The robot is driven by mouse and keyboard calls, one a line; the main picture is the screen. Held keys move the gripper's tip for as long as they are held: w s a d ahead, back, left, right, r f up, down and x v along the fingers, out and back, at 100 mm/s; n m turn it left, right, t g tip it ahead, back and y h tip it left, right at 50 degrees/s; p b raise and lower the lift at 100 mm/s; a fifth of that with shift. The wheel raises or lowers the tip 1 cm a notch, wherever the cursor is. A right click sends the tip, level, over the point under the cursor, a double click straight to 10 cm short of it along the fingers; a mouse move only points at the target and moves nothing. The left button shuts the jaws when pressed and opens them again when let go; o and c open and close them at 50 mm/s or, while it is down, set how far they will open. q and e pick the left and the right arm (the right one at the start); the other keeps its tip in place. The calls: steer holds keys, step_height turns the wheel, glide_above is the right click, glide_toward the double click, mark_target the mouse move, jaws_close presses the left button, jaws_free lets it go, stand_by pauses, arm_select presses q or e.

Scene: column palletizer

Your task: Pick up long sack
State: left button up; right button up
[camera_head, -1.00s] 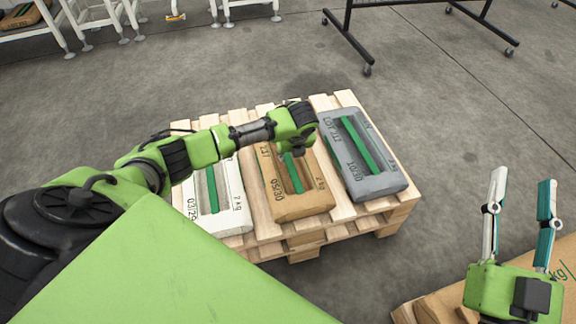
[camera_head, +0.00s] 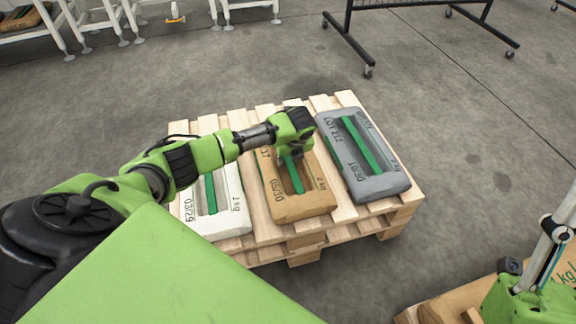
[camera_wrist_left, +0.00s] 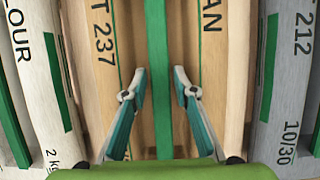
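A brown sack (camera_head: 300,208) with a green strip (camera_head: 293,175) along its recessed middle lies on the wooden pallet, between a white sack (camera_head: 217,221) and a grey sack (camera_head: 375,185). My left gripper (camera_head: 290,158) is over the far half of the brown sack; its fingers are mostly hidden there. In the left wrist view, the left gripper (camera_wrist_left: 160,77) is open, one finger on each side of the green strip (camera_wrist_left: 157,40), with gaps to both. My right gripper (camera_head: 548,250) is at the lower right, side-on and partly cut off, so its opening does not show.
The pallet (camera_head: 340,215) has bare slats between the sacks. Another brown sack (camera_head: 455,302) lies at the bottom right beside my right gripper. A black wheeled frame (camera_head: 350,40) and white stands (camera_head: 110,25) are at the back. The grey floor between is clear.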

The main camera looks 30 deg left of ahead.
arm_select(q)
jaws_close()
steer(key=shift+w+r, duration=0.2)
steer(key=shift+w, duration=0.05)
